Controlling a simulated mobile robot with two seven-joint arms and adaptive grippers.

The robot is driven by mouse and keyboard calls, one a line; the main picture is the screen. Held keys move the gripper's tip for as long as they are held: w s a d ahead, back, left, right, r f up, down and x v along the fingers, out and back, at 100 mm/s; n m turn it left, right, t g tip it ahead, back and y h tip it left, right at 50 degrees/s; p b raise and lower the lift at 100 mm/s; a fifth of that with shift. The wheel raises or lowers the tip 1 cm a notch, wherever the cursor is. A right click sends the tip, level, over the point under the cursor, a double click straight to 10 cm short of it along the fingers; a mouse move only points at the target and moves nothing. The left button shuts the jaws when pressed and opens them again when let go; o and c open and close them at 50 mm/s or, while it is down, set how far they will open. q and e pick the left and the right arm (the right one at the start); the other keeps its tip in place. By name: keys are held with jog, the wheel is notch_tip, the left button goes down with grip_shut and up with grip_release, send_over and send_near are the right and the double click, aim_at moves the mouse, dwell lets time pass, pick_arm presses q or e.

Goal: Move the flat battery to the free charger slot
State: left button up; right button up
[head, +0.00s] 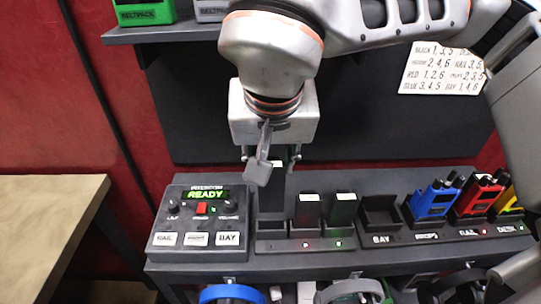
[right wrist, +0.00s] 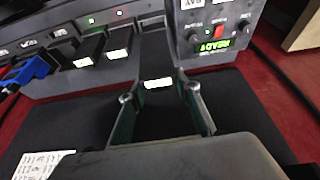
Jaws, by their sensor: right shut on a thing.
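My right gripper (head: 270,165) hangs over the left end of the battery charger (head: 285,246). It is shut on a dark battery (right wrist: 158,84) with a pale lit end, held upright between the two fingers (right wrist: 160,100). In the head view this battery (head: 271,190) is partly covered by the gripper. Its lower end is at the leftmost charger slot; I cannot tell whether it is seated. A red light shows below the middle one and a greenish light below the right one. My left gripper is out of view.
A control box (head: 194,222) reading READY stands left of the charger. To the right are an empty BAY cradle (head: 381,215) and blue (head: 433,203), red (head: 477,195) and yellow radios. Headsets hang below. A note (head: 442,70) is on the wall.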

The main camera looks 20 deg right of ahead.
aim_at(271, 184)
jog(key=shift+f+b, duration=0.35)
jog(key=shift+f, duration=0.35)
jog(key=shift+f+b, duration=0.55)
jog(key=shift+f, duration=0.3)
jog(key=shift+f+b, duration=0.35)
jog(key=shift+f, duration=0.15)
jog(key=shift+r, duration=0.1)
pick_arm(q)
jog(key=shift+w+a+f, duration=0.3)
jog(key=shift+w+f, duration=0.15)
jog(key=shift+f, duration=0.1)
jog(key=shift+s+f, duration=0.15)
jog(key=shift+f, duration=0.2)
pick_arm(e)
jog(key=shift+f, duration=0.25)
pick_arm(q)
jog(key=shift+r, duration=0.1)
pick_arm(e)
jog(key=shift+f, duration=0.1)
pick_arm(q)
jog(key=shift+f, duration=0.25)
pick_arm(e)
jog(key=shift+f, duration=0.3)
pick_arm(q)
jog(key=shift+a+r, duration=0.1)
pick_arm(e)
jog(key=shift+f, duration=0.1)
